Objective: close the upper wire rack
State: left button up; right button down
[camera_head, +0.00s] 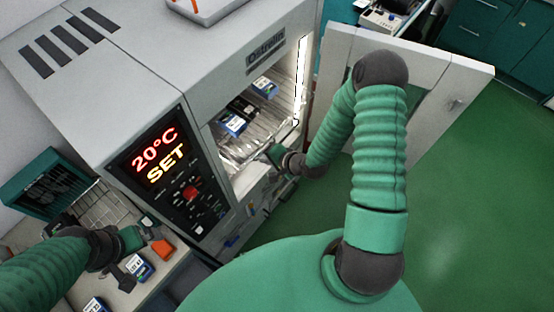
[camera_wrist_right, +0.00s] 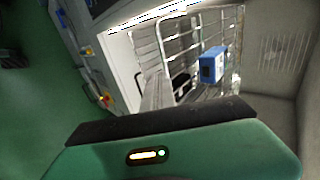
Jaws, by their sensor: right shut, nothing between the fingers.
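The wire rack (camera_head: 270,133) is inside the lit chamber of the grey oven, with blue-and-white modules (camera_head: 232,123) on it. Its front edge is near the chamber opening; I cannot tell how far it sticks out. My right gripper (camera_head: 270,151) is shut and empty at the rack's front edge; contact is unclear.
The oven door (camera_head: 440,75) stands wide open to the right, behind my right arm. The control panel (camera_head: 165,160) reads 20°C SET. The bench holds a module (camera_head: 139,268), an orange piece (camera_head: 163,249) and a wire basket (camera_head: 97,208). Green floor (camera_head: 480,200) is clear at right.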

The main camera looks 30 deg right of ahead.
aim_at(232, 138)
jog(key=w, duration=0.2)
jog(key=w+a+b, duration=0.1)
jog(key=w, duration=0.1)
jog(key=shift+w+a+f, duration=0.1)
jog(key=shift+w, duration=0.25)
jog(key=w+a, duration=0.1)
jog(key=w, duration=0.1)
jog(key=w+a+b, duration=0.1)
jog(key=w, duration=0.2)
jog(key=w+a+b, duration=0.1)
jog(key=w, duration=0.1)
jog(key=shift+w+a, duration=0.25)
jog(key=shift+a, duration=0.1)
jog(key=shift+s+a+r, duration=0.15)
jog(key=shift+a+r, duration=0.05)
jog(key=shift+r, duration=0.1)
jog(key=shift+d+f, duration=0.1)
jog(key=shift+d, duration=0.1)
pick_arm(q)
jog(key=f, duration=0.3)
jog(key=shift+s+a, duration=0.3)
jog(key=shift+a, duration=0.1)
pick_arm(e)
jog(key=shift+d, duration=0.1)
